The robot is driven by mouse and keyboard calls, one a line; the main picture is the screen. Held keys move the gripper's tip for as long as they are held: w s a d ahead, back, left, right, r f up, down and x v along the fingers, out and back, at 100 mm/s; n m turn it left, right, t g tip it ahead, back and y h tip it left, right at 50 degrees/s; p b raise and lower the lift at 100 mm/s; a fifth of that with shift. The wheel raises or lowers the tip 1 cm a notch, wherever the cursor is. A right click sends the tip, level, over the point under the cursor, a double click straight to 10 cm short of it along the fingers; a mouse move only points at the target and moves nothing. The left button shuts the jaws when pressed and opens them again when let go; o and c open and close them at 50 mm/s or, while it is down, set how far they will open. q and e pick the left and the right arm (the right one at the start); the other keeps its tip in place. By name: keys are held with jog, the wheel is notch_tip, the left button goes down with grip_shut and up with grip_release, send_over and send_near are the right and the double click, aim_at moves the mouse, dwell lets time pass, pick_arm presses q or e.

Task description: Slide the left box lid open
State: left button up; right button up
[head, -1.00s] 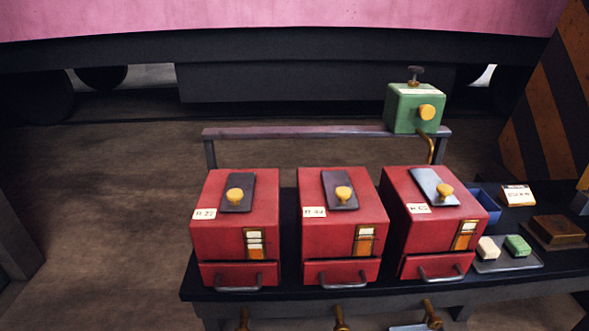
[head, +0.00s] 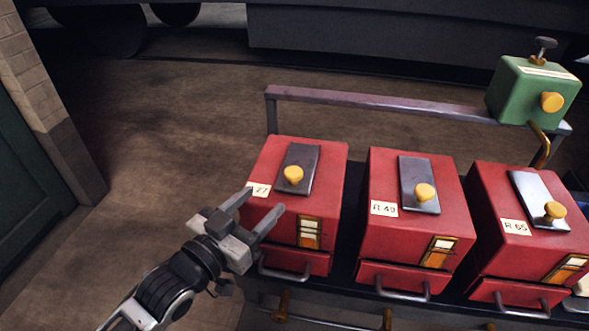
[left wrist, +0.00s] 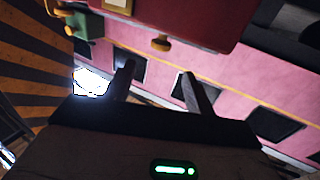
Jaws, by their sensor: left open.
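The left red box (head: 266,220) stands at the left end of the bench in the head view. Its dark metal lid (head: 304,163) lies flat on top and carries a yellow knob (head: 293,174). My left gripper (head: 258,207) is open and empty in front of the box's left front corner, below the knob in the picture. Its fingers cover part of the box's label. In the left wrist view, the open fingers (left wrist: 158,80) show, with a red box side (left wrist: 200,20) and a yellow knob (left wrist: 161,44) beyond them. My right gripper is not in view.
Two similar red boxes, a middle one (head: 385,245) and a right one (head: 490,255), stand to the right. Drawer handles (head: 285,275) stick out in front. The floor to the left is clear.

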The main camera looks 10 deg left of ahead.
aim_at(288, 177)
pick_arm(q)
jog(key=x, duration=1.1)
jog(key=shift+w, duration=0.15)
